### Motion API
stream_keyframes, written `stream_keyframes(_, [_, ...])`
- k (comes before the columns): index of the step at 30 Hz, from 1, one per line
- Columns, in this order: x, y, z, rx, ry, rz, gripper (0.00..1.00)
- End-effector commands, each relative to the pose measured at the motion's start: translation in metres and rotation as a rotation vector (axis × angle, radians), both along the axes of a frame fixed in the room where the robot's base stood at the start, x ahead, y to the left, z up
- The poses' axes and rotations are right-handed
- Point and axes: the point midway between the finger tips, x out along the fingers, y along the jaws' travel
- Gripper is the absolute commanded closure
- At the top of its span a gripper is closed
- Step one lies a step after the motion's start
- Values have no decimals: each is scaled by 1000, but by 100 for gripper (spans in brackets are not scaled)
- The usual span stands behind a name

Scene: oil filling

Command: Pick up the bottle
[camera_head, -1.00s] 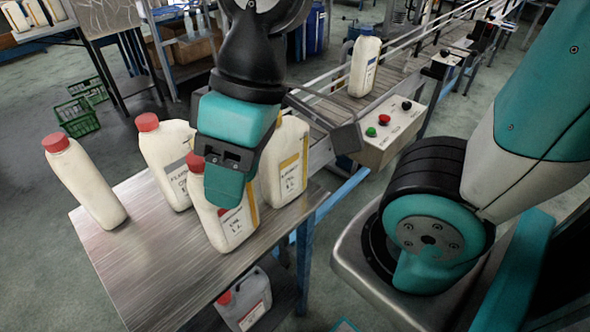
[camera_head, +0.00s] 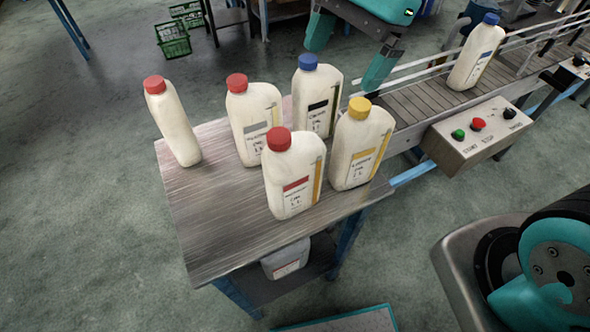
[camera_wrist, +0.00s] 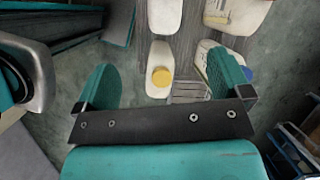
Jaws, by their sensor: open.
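Several white bottles stand upright on the metal table in the head view: a red-capped one (camera_head: 175,128) at far left, a red-capped one with a grey label (camera_head: 253,120), a front one with a red label (camera_head: 293,178), a blue-capped one (camera_head: 318,98) behind, and a yellow-capped one (camera_head: 362,150) at right. My gripper (camera_head: 350,48) is open and empty beyond them, near the conveyor's near end. In the wrist view my gripper (camera_wrist: 166,80) has the yellow-capped bottle (camera_wrist: 160,55) showing between its fingers, without visible contact. A blue-capped bottle there is partly hidden behind the right finger.
The metal table's (camera_head: 215,230) front left is bare. A conveyor (camera_head: 420,98) runs off to the right, carrying another blue-capped bottle (camera_head: 474,58). A button box (camera_head: 478,138) stands beside it. A container (camera_head: 286,260) sits below the table. Green crates (camera_head: 174,40) lie on the floor.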

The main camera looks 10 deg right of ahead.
Motion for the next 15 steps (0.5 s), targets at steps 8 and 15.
stream_keyframes(8, [12, 3, -9, -25, 93, -188, 4])
stream_keyframes(15, [4, 23, -58, -26, 95, -185, 4])
